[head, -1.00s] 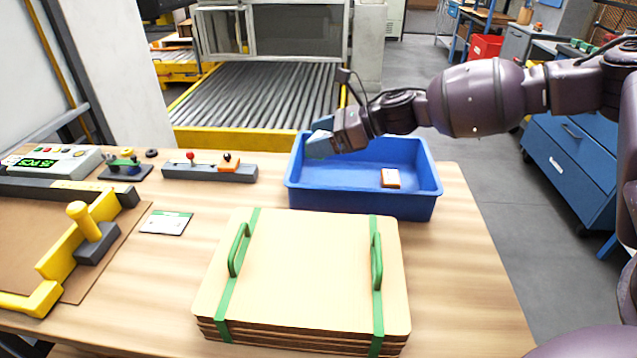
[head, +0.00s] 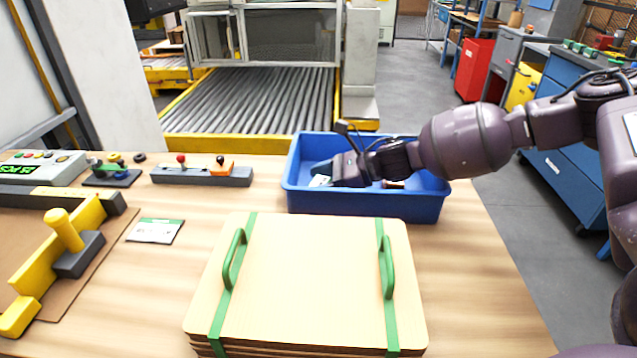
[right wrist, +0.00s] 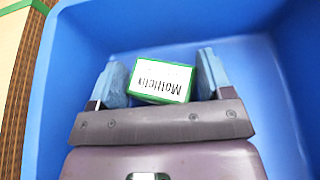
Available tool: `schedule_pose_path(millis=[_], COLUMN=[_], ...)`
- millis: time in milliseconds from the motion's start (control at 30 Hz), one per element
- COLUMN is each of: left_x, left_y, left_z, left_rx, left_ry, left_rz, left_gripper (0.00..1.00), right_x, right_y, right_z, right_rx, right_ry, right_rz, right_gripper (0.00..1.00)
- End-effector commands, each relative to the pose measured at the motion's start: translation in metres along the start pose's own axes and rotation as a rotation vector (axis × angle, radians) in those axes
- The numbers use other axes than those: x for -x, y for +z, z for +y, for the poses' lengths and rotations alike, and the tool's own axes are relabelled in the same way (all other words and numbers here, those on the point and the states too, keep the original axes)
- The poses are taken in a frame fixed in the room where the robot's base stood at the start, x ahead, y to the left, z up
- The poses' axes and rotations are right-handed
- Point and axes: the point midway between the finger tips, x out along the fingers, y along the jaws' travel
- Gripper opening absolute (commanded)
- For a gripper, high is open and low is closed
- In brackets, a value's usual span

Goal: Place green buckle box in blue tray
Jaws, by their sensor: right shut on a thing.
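The green buckle box, with a white printed label, shows between my fingers in the right wrist view (right wrist: 161,82); in the head view only its pale label (head: 319,181) shows beside the fingers. My right gripper (head: 322,174) is shut on it, inside the blue tray (head: 365,205). In the right wrist view the gripper (right wrist: 160,68) has one blue-grey finger on each side of the box, with the tray floor beyond. I cannot tell whether the box touches the floor. My left gripper is not in view.
A strapped stack of boards (head: 310,280) with green handles stands in front of the tray. A card (head: 155,230), a grey block with knobs (head: 202,175) and a yellow clamp (head: 70,240) are to the left.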

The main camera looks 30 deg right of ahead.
Motion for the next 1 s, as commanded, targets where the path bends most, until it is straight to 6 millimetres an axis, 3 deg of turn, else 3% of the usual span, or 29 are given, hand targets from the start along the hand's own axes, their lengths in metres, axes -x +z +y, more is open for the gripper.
schedule_pose_path(millis=[200, 233, 400, 733, 1000], left_x=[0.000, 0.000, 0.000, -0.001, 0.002], left_y=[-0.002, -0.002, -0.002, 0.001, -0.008], left_z=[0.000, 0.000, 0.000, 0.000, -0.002], left_rx=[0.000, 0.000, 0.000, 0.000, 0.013], left_ry=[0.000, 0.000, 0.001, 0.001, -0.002], left_rz=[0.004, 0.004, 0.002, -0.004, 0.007], left_gripper=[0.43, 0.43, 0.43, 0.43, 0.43], right_x=[-0.001, 0.000, 0.000, 0.002, 0.035], right_y=[0.000, 0.000, 0.000, 0.002, 0.004], right_z=[0.000, 0.000, 0.000, 0.000, 0.000], right_rx=[-0.001, 0.000, 0.000, 0.001, 0.004], right_ry=[0.000, 0.000, 0.000, 0.000, -0.003], right_rz=[-0.001, -0.001, -0.001, -0.001, -0.002], right_gripper=[0.46, 0.78, 1.00, 1.00, 1.00])
